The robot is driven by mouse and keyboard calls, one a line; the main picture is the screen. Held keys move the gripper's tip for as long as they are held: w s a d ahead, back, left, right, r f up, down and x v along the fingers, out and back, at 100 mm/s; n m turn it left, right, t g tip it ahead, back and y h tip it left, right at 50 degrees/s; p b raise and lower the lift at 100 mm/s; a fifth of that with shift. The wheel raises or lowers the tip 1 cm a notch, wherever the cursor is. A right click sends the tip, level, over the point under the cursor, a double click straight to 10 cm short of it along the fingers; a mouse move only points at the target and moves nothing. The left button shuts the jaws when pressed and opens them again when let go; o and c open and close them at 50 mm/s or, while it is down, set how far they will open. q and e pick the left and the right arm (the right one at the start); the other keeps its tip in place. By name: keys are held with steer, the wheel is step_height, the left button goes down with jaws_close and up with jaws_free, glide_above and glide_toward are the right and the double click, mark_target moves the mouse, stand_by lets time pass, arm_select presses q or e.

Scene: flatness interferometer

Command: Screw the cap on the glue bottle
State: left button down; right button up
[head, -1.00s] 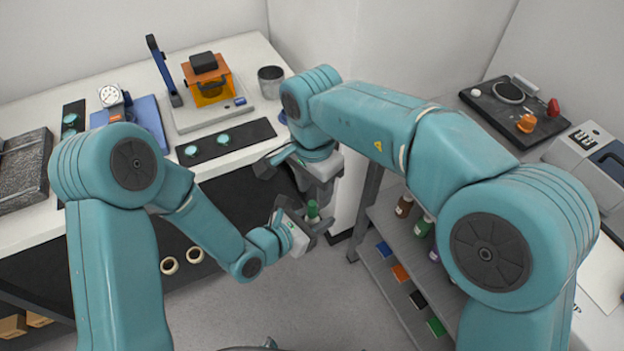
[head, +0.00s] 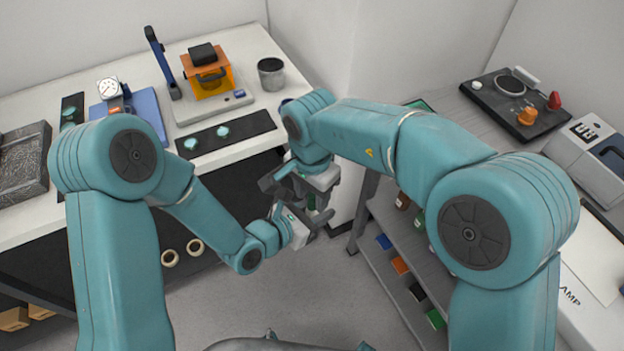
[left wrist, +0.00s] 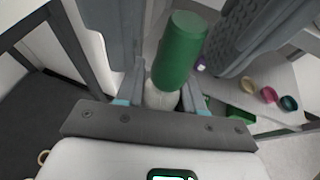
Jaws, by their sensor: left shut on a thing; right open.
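In the left wrist view a green cylinder (left wrist: 180,52), which looks like the cap, stands in line above a white piece (left wrist: 161,98), which looks like the glue bottle. My left gripper (head: 310,215) is shut on the white piece; its fingers also show in the left wrist view (left wrist: 163,93). Whether the cap is fully seated cannot be told. My right gripper (head: 298,198) is open just above the left one, its grey fingers on either side of the green cylinder in the left wrist view. In the head view the grippers hide bottle and cap.
A white bench (head: 236,149) with an orange device (head: 209,76) and a grey cup (head: 271,74) is behind on the left. A grey shelf unit (head: 391,237) with small bottles and coloured boxes stands close on the right. Open floor (head: 305,300) lies in front.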

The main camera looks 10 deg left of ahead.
steer(key=shift+f, duration=0.75)
jaws_close()
steer(key=m, duration=0.4)
steer(key=shift+m, duration=0.3)
steer(key=m, duration=0.3)
steer(key=shift+m, duration=0.4)
steer(key=shift+o, duration=0.2)
jaws_free()
